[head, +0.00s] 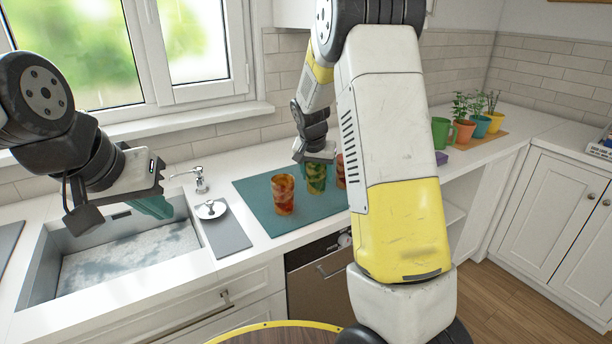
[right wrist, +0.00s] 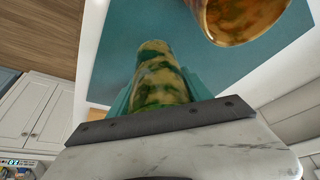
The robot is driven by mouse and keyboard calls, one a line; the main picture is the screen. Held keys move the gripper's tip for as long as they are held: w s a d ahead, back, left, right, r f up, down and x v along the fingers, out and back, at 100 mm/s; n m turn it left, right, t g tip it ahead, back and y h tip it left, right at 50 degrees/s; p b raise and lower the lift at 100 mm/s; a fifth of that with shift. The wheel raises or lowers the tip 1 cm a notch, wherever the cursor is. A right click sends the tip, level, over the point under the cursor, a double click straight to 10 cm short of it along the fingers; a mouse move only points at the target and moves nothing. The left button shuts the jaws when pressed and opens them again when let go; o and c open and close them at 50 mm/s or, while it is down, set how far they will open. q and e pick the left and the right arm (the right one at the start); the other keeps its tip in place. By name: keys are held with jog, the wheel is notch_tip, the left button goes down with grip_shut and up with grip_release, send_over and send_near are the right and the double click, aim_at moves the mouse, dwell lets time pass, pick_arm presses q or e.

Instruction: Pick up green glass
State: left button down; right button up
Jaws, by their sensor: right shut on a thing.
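The green glass (head: 316,178), patterned in green and yellow, stands on a teal mat (head: 259,198) between an orange-red glass (head: 284,194) and another reddish glass (head: 341,170) partly hidden by my right arm. My right gripper (head: 318,160) is at the green glass from above and shut on it. In the right wrist view the green glass (right wrist: 158,78) lies between the teal fingers, with the orange glass (right wrist: 238,18) close beside it. My left gripper (head: 152,207) hangs over the sink; its teal fingers show from the side, and the gap between them is not clear.
A green mug (head: 440,133) and several potted plants (head: 464,132) stand at the back right. Bare mat lies in front of the glasses.

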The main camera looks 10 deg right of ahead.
jog(key=s+a+r, duration=0.1)
jog(key=s+a, duration=0.2)
jog(key=s, duration=1.1)
notch_tip(320, 180, up, 10)
jog(key=shift+s+d+r, duration=0.15)
jog(key=shift+s, duration=0.25)
